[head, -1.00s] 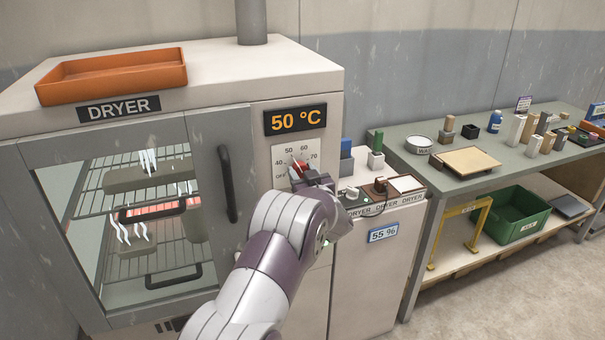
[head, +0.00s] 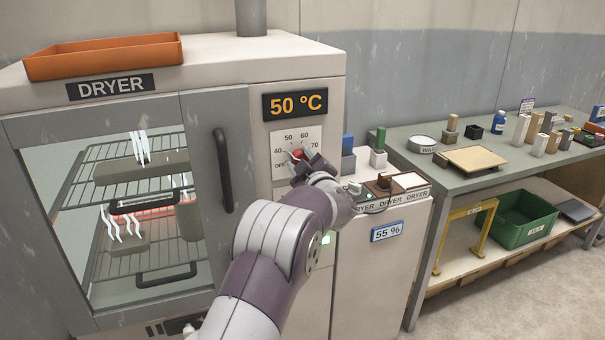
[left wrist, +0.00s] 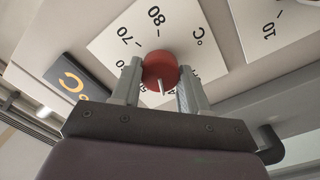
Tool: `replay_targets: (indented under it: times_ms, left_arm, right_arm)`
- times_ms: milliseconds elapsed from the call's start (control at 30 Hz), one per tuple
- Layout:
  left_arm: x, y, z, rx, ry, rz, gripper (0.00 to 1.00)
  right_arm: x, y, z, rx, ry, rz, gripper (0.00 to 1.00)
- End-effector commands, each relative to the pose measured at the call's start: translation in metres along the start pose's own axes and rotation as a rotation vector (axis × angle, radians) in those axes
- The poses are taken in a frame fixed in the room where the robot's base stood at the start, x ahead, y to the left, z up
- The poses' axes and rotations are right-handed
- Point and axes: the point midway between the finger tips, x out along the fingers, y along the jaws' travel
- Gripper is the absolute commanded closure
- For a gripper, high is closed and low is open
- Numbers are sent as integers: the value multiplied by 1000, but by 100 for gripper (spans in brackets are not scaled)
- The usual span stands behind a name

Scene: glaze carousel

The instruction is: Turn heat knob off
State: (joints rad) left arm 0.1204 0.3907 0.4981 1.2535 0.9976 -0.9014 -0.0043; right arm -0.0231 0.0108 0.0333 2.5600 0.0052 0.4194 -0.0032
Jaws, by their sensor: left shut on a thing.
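The red heat knob (left wrist: 160,72) sits on a white dial plate (left wrist: 118,38) with temperature marks. In the head view the knob (head: 297,154) shows partly behind my left gripper (head: 306,160), below the display (head: 295,104) reading 50 °C. My left gripper (left wrist: 158,84) is shut on the knob, one finger on each side of it in the left wrist view. A thin pale pointer on the knob shows between the fingers. In the head view the gripper hides the lower right part of the dial. My right gripper is not in view.
The dryer door handle (head: 223,170) stands out left of the dial. Small blocks and a brown switch box (head: 383,187) sit on the lower cabinet to the right. An orange tray (head: 105,58) lies on top of the dryer. A green worktable (head: 480,180) stands further right.

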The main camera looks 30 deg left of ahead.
Motion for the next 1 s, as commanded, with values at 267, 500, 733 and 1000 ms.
replay_targets:
  times_ms: [267,500,733,1000]
  left_arm:
    - [0,-5,5,-259,8,1,86]
    - [0,-5,6,-485,15,1,86]
    - [0,-5,6,-680,20,0,86]
    - [0,-4,4,-846,27,-1,86]
  right_arm:
    - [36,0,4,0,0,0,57]
    - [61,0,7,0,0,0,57]
    - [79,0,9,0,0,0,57]
    - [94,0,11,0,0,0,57]
